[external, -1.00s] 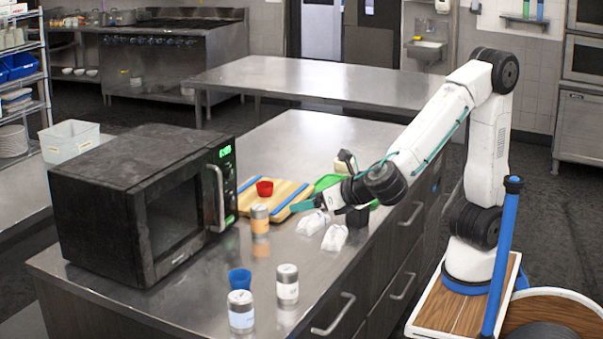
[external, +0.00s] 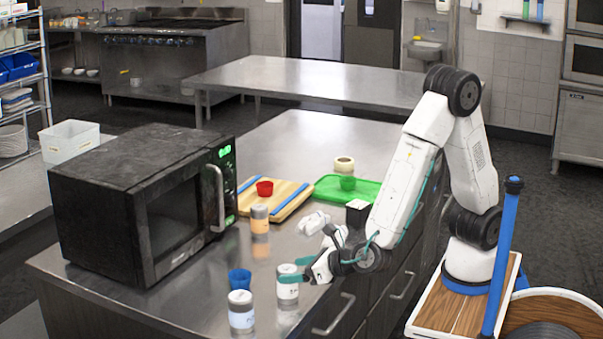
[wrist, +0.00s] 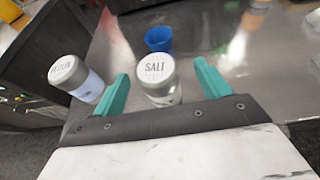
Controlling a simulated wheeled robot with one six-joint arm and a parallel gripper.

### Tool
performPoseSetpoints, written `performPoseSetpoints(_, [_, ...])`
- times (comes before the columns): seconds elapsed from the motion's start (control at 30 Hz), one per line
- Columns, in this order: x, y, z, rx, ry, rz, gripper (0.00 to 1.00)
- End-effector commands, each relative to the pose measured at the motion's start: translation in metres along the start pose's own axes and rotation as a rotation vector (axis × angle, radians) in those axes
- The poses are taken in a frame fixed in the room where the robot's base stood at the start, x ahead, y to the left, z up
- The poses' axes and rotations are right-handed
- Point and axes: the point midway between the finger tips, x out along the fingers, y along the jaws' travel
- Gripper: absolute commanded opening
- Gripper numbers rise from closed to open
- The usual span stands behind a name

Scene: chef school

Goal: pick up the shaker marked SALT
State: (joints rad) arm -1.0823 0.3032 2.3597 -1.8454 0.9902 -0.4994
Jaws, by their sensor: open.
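The shaker marked SALT (wrist: 154,68) stands upright, with a pale lid and clear-looking body. In the external view the same shaker (external: 287,292) is near the counter's front, partly covered by a teal finger. My gripper (wrist: 161,72) is open, with its teal fingers on either side of the SALT shaker and a gap visible at each side in the wrist view. In the external view my gripper (external: 293,269) reaches in from the right at the shaker's height.
A second shaker (external: 241,312) with a bluish label and a blue cup (external: 239,279) stand close by on the left. An orange-labelled shaker (external: 260,216), a cutting board (external: 292,203), a green tray (external: 365,195) and a black microwave (external: 140,210) are farther back.

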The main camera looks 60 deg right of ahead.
Motion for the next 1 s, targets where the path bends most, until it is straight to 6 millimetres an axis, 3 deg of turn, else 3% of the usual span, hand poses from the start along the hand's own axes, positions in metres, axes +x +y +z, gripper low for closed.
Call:
performPoseSetpoints(0.3, [0.043, 0.004, 0.000, -0.001, 0.001, -0.002, 0.75])
performPoseSetpoints(0.57, [0.046, 0.004, 0.000, -0.001, 0.000, 0.000, 0.75])
performPoseSetpoints(0.77, [0.046, 0.004, 0.000, -0.001, 0.000, 0.000, 0.25])
performPoseSetpoints(1.0, [0.045, 0.004, 0.001, -0.001, 0.000, 0.000, 0.22])
